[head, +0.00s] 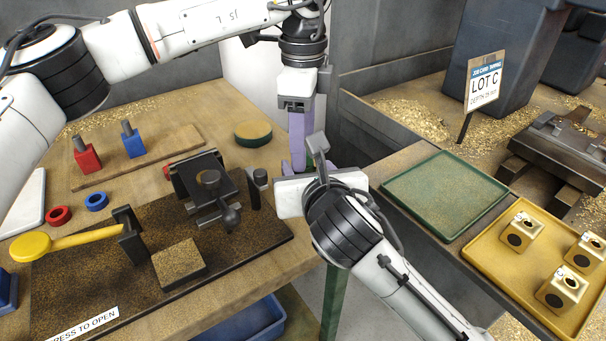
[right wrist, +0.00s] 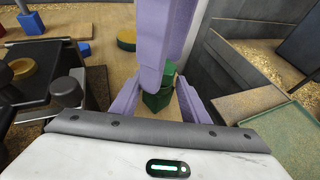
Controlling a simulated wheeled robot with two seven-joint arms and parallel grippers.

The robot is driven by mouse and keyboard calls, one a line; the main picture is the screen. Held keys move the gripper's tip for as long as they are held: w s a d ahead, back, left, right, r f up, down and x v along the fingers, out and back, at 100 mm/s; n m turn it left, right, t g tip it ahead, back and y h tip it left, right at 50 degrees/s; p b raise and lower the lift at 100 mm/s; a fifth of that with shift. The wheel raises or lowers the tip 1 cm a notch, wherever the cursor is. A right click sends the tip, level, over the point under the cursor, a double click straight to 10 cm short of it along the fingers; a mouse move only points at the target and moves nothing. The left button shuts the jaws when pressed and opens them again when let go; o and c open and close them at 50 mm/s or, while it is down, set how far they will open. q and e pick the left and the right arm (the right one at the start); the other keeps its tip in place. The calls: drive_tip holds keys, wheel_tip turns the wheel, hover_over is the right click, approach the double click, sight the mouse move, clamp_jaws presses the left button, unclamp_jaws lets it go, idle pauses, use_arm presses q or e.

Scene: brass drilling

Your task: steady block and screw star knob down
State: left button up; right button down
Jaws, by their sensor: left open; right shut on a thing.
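A green block (right wrist: 157,102) shows in the right wrist view between the purple fingers of my right gripper (right wrist: 160,108), which is shut on it. A second green piece (right wrist: 168,73), perhaps the star knob, shows just above it, partly hidden. I cannot tell whether it is seated on the block. My left gripper (head: 297,160) is open and points down from above, its purple fingers close over the green pieces. In the head view my right gripper (head: 316,155) hides the block and knob.
A red block (head: 87,158) and a blue block (head: 134,146), each with a dark post, stand on a board at the left, with red (head: 59,216) and blue (head: 96,201) rings nearby. A dark vise (head: 205,185) is close by. A yellow tray (head: 478,250) at right holds several brass blocks.

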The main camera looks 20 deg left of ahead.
use_arm(q)
wheel_tip(320, 180, up, 4)
drive_tip(key=shift+f, duration=0.1)
drive_tip(key=c, duration=0.3)
wheel_tip(320, 180, up, 3)
drive_tip(key=shift+f, duration=0.15)
drive_tip(key=shift+s+r, duration=0.1)
drive_tip(key=shift+r, duration=0.3)
drive_tip(key=shift+f, duration=4.05)
